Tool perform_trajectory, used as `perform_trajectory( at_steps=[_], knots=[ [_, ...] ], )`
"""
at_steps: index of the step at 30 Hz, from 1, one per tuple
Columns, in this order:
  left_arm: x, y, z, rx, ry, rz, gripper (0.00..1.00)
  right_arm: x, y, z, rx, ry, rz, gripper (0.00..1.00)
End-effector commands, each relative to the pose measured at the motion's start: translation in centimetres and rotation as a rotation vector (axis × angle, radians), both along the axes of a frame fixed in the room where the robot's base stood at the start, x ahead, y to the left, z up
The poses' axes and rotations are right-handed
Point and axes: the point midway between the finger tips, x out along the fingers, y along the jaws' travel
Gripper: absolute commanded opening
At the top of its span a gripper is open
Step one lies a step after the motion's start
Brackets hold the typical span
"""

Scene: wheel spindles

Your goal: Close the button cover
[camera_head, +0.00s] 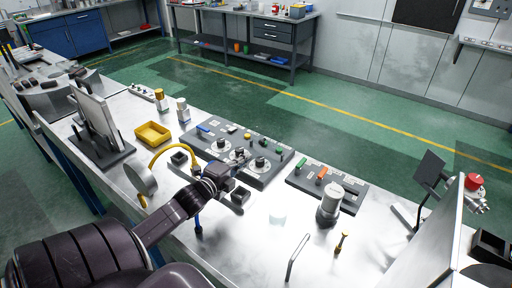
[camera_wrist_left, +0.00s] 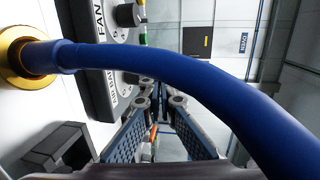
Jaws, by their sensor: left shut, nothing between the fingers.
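My left gripper (camera_head: 240,160) reaches in from the lower left over the front edge of the grey control panel (camera_head: 222,141), close to its round dials. It is shut and empty. In the left wrist view its blue-grey fingers (camera_wrist_left: 160,110) point past the panel (camera_wrist_left: 103,70) with "FAN" lettering. I cannot tell which part is the button cover. A small black open box (camera_head: 239,197) is just below the gripper; a similar box (camera_wrist_left: 62,150) shows in the wrist view. My right gripper is not seen.
A blue hose (camera_wrist_left: 185,70) crosses close before the wrist camera. A yellow tray (camera_head: 152,134) is at the left.

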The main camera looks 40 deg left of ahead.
Motion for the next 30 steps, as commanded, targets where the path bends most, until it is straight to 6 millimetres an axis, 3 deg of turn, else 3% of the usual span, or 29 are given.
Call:
perform_trajectory(
  at_steps=[6,12,30],
  knots=[
    [3.7,0.7,-0.1,0.002,-0.004,0.001,0.00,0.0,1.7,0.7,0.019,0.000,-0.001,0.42],
    [6.0,1.1,0.1,0.002,-0.001,0.000,0.00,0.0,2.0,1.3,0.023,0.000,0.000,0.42],
    [6.9,1.2,0.1,0.001,0.002,-0.001,0.00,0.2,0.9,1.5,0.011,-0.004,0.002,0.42]
  ],
)
